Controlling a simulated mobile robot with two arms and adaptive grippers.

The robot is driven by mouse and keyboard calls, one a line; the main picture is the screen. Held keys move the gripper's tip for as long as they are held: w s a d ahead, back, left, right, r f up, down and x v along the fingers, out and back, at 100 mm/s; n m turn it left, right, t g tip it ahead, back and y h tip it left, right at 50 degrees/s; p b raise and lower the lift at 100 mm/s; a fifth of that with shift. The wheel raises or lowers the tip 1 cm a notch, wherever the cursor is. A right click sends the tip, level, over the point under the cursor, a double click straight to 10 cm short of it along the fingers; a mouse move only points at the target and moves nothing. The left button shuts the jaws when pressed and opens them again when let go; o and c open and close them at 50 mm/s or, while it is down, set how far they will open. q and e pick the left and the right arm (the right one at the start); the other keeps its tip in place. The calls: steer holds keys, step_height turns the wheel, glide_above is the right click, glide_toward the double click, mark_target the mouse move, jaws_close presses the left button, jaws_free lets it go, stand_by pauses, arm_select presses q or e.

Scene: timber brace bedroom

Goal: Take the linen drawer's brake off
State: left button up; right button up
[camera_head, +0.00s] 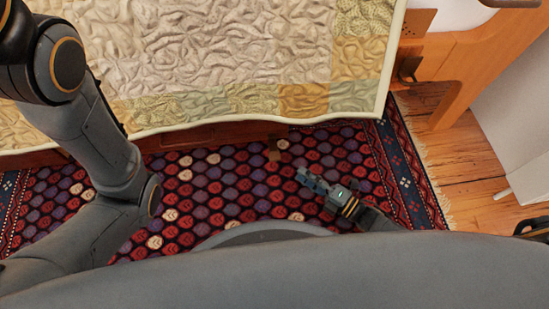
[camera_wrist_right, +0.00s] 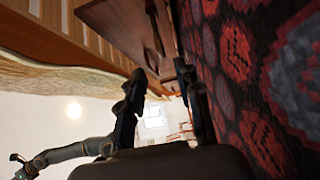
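The linen drawer's reddish wooden front (camera_head: 215,135) shows as a dark strip under the quilt's edge. A small brown block (camera_head: 273,149), which looks like the brake, hangs at its lower edge. My right gripper (camera_head: 303,176) is low over the rug, just right of and nearer than that block. In the right wrist view the drawer panel (camera_wrist_right: 112,25) is above the open fingers (camera_wrist_right: 162,80). Nothing is clearly held between them; the brake cannot be made out surely there. My left arm fills the head view's left side. A small dark arm end, likely my left gripper (camera_wrist_right: 18,160), shows in the wrist view.
The quilted bed (camera_head: 220,50) overhangs the drawer. A patterned rug (camera_head: 215,180) covers the floor in front, with bare boards at right. An orange wooden bed post (camera_head: 465,75) stands at the right. The rug between my arms is clear.

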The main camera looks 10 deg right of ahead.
mark_target(279, 158)
steer(key=b+x, duration=0.4)
steer(key=x, duration=0.6)
steer(key=shift+f, duration=0.15)
steer(key=shift+b+x, duration=0.3)
steer(key=shift+x, duration=0.55)
steer(key=shift+c, duration=0.2)
jaws_close()
